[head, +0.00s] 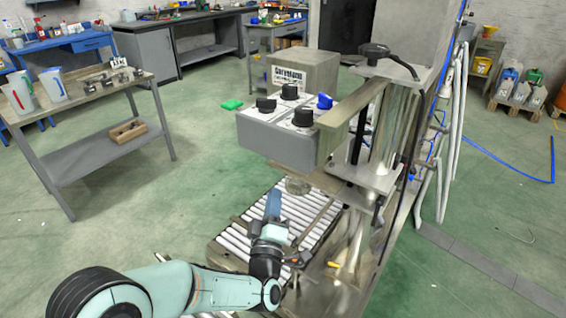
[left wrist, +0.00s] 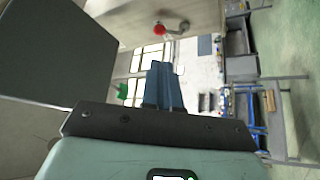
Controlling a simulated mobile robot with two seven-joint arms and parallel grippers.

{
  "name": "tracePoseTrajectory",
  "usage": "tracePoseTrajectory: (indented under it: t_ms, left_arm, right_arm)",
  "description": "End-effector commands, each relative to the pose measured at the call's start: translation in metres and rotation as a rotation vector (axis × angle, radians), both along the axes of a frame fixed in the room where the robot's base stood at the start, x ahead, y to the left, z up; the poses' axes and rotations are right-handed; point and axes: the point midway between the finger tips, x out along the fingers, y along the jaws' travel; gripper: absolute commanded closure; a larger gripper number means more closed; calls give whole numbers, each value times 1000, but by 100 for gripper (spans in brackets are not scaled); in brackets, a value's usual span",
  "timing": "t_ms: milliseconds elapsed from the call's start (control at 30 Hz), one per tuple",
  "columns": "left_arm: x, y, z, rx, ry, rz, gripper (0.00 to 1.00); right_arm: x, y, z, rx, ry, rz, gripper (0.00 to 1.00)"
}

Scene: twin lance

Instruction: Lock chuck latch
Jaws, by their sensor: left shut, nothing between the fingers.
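I cannot single out the chuck latch for certain in either view. The machine (head: 385,125) stands right of centre in the head view, with a grey box (head: 280,140) with several black knobs and one blue knob at its front. A round grey metal part (head: 298,186) shows below that box, above the rollers. My left gripper (head: 273,198) is over the roller conveyor, just left of and below the round part, its blue fingers pointing up the picture. In the left wrist view the fingers (left wrist: 164,82) are together and empty. My right gripper is not in view.
The roller conveyor (head: 232,246) runs under my left arm. In the left wrist view, a red knob (left wrist: 160,29) shows beyond the fingertips and a dark panel (left wrist: 60,52) fills the upper left. A workbench (head: 85,97) stands at left; green floor (head: 175,205) between is clear.

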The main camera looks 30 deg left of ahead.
Motion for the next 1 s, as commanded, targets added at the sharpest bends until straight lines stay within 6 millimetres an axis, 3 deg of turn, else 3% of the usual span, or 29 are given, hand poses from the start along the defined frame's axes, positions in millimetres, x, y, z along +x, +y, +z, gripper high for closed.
tracePoseTrajectory:
  t_ms: [367,1000]
  left_arm:
    - [7,3,3,2,4,-1,100]
    - [107,48,38,2,6,-1,100]
  right_arm:
    - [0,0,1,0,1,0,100]
    - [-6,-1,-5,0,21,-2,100]
